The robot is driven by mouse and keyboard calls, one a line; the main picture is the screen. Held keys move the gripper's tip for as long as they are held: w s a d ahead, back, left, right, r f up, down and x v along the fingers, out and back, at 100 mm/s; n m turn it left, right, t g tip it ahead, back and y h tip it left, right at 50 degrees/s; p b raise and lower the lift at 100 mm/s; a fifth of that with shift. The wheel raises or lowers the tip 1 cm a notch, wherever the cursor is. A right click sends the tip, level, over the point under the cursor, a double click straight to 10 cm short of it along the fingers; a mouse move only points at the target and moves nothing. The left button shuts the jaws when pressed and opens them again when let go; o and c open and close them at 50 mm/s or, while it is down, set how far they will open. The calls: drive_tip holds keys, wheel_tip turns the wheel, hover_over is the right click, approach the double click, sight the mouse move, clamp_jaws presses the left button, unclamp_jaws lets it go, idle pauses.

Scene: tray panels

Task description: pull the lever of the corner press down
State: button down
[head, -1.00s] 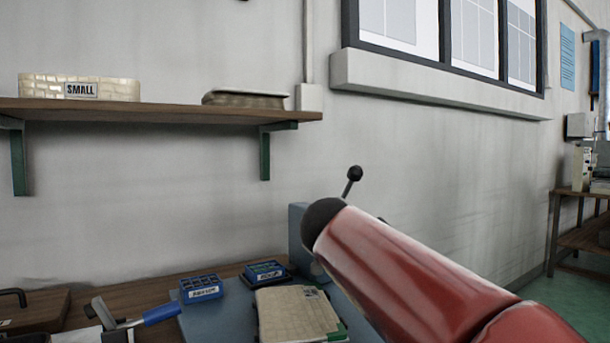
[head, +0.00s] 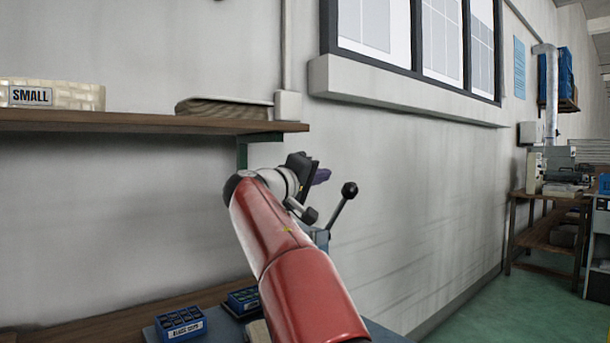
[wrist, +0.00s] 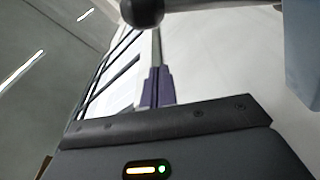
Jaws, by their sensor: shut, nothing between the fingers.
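The lever of the corner press is a thin rod with a black ball knob (head: 349,190). In the head view it points up, tilted to the right. The blue-grey press body (head: 318,238) is mostly hidden behind my red arm. My gripper (head: 321,176) is shut and empty, up and left of the knob in the head view. In the wrist view its purple fingers (wrist: 157,75) are together. There the knob (wrist: 142,11) is at the top edge, beyond the fingertips and apart from them in the picture, with the rod running right. A blue-grey part (wrist: 304,45) is at the right edge.
A wall shelf (head: 130,123) with a "SMALL" box (head: 75,96) is behind and left of my arm. Blue bins (head: 180,323) sit on the bench below. A window ledge (head: 400,92) juts out above. Bare wall lies right of the lever.

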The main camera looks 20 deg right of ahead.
sight(343, 189)
drive_tip(key=shift+s+d+f+b, duration=0.3)
drive_tip(key=shift+s+d+f, duration=0.15)
drive_tip(key=shift+s+d, duration=0.2)
drive_tip(key=shift+s+d+f+b, duration=0.3)
drive_tip(key=shift+s+d+f, duration=0.1)
drive_tip(key=shift+s+d, duration=0.2)
drive_tip(key=s+b, duration=0.1)
drive_tip(key=b, duration=0.1)
drive_tip(key=f+m+b, duration=0.1)
drive_tip(key=b, duration=0.1)
drive_tip(key=shift+s+d+m, duration=0.2)
drive_tip(key=shift+s+m, duration=0.1)
drive_tip(key=shift+s, duration=0.05)
